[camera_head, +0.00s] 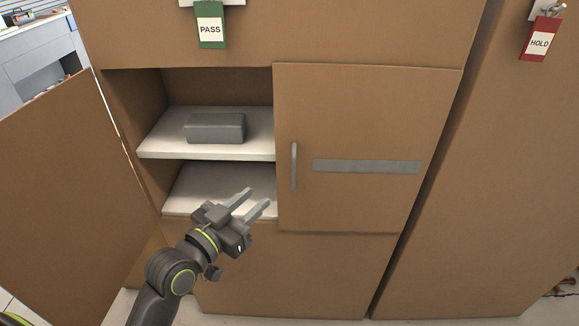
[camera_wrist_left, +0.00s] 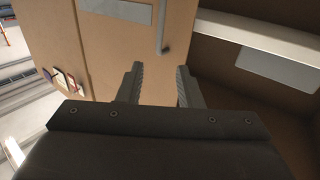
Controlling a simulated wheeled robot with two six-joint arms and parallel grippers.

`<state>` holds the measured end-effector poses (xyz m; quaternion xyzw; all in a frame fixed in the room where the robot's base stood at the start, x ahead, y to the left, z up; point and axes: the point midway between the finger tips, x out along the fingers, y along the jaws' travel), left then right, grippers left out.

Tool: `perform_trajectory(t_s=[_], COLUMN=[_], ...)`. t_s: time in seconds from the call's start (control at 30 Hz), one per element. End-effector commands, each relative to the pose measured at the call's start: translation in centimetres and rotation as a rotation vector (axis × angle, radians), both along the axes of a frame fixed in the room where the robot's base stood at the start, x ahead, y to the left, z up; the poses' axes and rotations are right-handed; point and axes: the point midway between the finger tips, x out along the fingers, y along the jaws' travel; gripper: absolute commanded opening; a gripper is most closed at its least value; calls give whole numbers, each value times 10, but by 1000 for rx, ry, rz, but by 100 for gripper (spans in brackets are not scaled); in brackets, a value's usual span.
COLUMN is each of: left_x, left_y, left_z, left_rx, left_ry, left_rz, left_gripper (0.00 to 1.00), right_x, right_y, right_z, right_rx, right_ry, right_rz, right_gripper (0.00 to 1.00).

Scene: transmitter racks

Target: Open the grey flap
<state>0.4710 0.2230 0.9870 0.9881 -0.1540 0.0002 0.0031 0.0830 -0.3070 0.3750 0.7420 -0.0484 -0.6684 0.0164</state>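No part is plainly a grey flap. The closed brown door (camera_head: 375,105) at the cabinet's right has a grey strip (camera_head: 366,166) and an upright grey handle (camera_head: 294,167) near its left edge. My left gripper (camera_head: 257,197) is open and empty, below and left of the handle, in front of the lower shelf. In the left wrist view, the open fingers (camera_wrist_left: 158,72) point toward the door, and the handle (camera_wrist_left: 163,25) lies beyond them, apart. The strip (camera_wrist_left: 127,14) shows there too. My right gripper is not in view.
A grey block (camera_head: 215,128) sits on the upper pale shelf (camera_head: 160,148); the lower shelf (camera_head: 190,205) looks bare where visible. The left brown door (camera_head: 60,190) stands open. A green PASS tag (camera_head: 210,42) hangs above, a red HOLD tag (camera_head: 540,55) at right.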

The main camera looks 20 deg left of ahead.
Motion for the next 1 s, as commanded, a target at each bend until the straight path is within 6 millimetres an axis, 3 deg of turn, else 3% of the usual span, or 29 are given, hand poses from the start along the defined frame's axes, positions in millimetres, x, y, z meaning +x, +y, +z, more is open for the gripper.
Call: perform_trajectory(t_s=[0.5, 0.7, 1.0], left_x=[100, 121, 127], left_y=[-33, -39, -41], left_z=[1, 1, 0], left_rx=[-1, -1, 0], left_ry=[1, 0, 1], left_rz=[0, 1, 1], left_gripper=[33, 33, 33], right_x=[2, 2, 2], right_y=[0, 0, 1], right_z=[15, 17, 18], right_rx=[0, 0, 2], right_ry=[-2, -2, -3], right_rz=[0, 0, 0], right_gripper=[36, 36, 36])
